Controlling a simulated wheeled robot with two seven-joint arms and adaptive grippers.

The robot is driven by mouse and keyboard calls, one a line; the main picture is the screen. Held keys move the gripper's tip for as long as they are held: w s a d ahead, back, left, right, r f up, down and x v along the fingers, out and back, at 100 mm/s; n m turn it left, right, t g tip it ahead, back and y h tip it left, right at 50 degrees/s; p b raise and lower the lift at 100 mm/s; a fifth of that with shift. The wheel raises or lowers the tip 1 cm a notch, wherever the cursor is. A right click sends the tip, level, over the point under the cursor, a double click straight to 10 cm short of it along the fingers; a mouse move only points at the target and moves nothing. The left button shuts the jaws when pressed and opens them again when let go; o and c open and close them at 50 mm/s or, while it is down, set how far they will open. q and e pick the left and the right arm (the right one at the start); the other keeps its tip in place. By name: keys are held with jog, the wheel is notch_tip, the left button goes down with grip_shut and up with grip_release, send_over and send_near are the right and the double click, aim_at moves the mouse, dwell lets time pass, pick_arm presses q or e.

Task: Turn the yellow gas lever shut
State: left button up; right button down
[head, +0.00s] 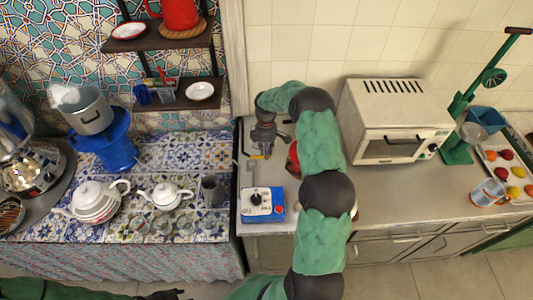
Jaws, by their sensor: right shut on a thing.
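The yellow gas lever (257,157) shows as a small yellow bar near the back left of the grey counter. My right gripper (262,149) points down at it, with its fingertips touching the lever's top and shut on it. The fingers hide part of the lever, so its exact angle is hard to tell. My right arm reaches over the counter from the bottom middle. My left gripper (166,295) is at the bottom edge, left of the middle, mostly cut off and empty-looking; its fingers are unclear.
A blue box with a dial (262,204) stands at the counter's front left. A red object (293,160) is partly hidden behind my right arm. A white toaster oven (395,120) stands right of my arm. White teapots (94,202) stand on the tiled table at left.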

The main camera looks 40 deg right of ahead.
dwell(0.4)
jog(key=c, duration=1)
grip_release()
jog(key=shift+c, duration=0.2)
jog(key=shift+r, duration=0.1)
notch_tip(320, 180, up, 12)
jog(key=w+d, duration=0.1)
jog(key=w, duration=0.1)
jog(key=shift+d+f, duration=0.2)
jog(key=shift+d, duration=0.05)
